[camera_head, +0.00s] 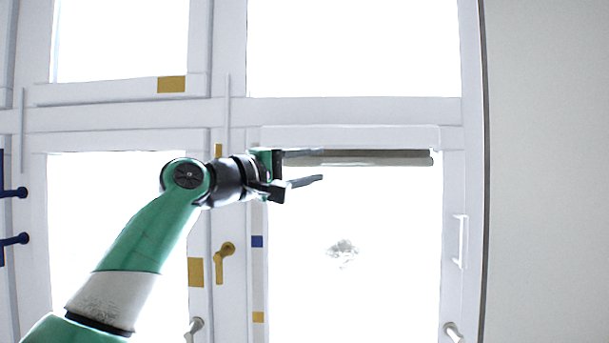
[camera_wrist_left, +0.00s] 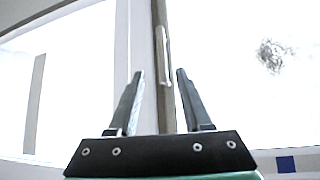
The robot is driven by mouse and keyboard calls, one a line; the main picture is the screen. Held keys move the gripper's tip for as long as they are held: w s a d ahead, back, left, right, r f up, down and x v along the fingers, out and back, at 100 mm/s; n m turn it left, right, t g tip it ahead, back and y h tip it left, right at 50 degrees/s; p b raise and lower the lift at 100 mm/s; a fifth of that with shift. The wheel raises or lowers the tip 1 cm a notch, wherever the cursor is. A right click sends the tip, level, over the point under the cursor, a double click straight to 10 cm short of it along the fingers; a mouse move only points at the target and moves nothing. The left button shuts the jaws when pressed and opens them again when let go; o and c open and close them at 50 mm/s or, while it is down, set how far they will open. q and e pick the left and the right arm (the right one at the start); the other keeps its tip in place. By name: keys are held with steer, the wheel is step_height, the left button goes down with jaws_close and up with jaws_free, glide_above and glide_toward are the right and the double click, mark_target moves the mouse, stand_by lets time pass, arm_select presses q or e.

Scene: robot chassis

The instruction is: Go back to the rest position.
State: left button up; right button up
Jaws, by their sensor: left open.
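My left gripper (camera_head: 318,167) is raised in front of the window in the head view, at the end of my green and white arm. Its two dark fingers point right and stand apart with nothing between them. The left wrist view also shows the open fingers (camera_wrist_left: 158,75), with a pale frame and a grey-brown strip behind the gap. My right gripper is in neither view.
A white window frame (camera_head: 350,111) with bright panes fills most of the head view. A yellow handle (camera_head: 222,260) is below the gripper, a white handle (camera_head: 460,242) at the right. Blue handles (camera_head: 14,240) are far left. A plain wall (camera_head: 548,170) is at the right.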

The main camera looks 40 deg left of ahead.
arm_select(q)
steer(key=shift+s, duration=0.55)
steer(key=shift+w, duration=0.1)
steer(key=w+d+f+m+g+h, duration=0.1)
steer(key=w+d+f, duration=0.25)
steer(key=f, duration=0.25)
steer(key=w+d+f+g+h, duration=0.1)
steer(key=w+d+f, duration=0.1)
steer(key=d+f, duration=0.4)
steer(key=s+d+f+m+t+p, duration=0.1)
steer(key=s+d+f+m+t, duration=0.15)
steer(key=d+f+m, duration=0.2)
steer(key=s+r+m+t+y, duration=0.2)
steer(key=s+r+m+t, duration=0.2)
steer(key=s, duration=0.9)
steer(key=s+a+r+m+t+y, duration=0.1)
steer(key=s+m, duration=0.4)
steer(key=s, duration=0.9)
step_height(320, 180, up, 3)
steer(key=t+y, duration=0.1)
steer(key=t, duration=0.1)
steer(key=shift+a+f+t+y, duration=0.15)
steer(key=shift+a+t+y, duration=0.05)
steer(key=shift+t+y, duration=0.15)
